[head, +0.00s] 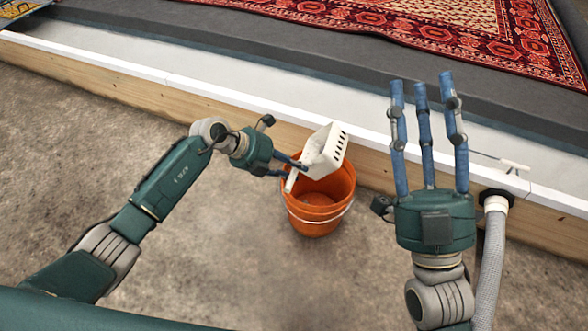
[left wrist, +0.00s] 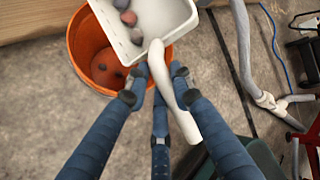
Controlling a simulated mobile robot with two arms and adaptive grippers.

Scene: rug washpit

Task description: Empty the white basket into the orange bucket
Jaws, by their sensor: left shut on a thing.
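The white basket (head: 322,152), with a slotted wall and a handle, is held tilted over the orange bucket (head: 318,215). My left gripper (head: 294,170) is shut on the basket's handle, which shows in the left wrist view (left wrist: 163,75). In that view several small round reddish and grey lumps (left wrist: 128,18) lie inside the basket (left wrist: 178,14). A few small dark lumps also show down in the bucket (left wrist: 84,45). The bucket stands upright on the floor, its wire handle hanging at the front. My right gripper (head: 424,85) is open and empty, right of the bucket, fingers spread.
A low wooden curb with a white top (head: 230,97) runs behind the bucket. Beyond it lies a red patterned rug (head: 420,25). A grey hose (head: 490,245) comes down at the right. The concrete floor (head: 250,260) in front of the bucket is clear.

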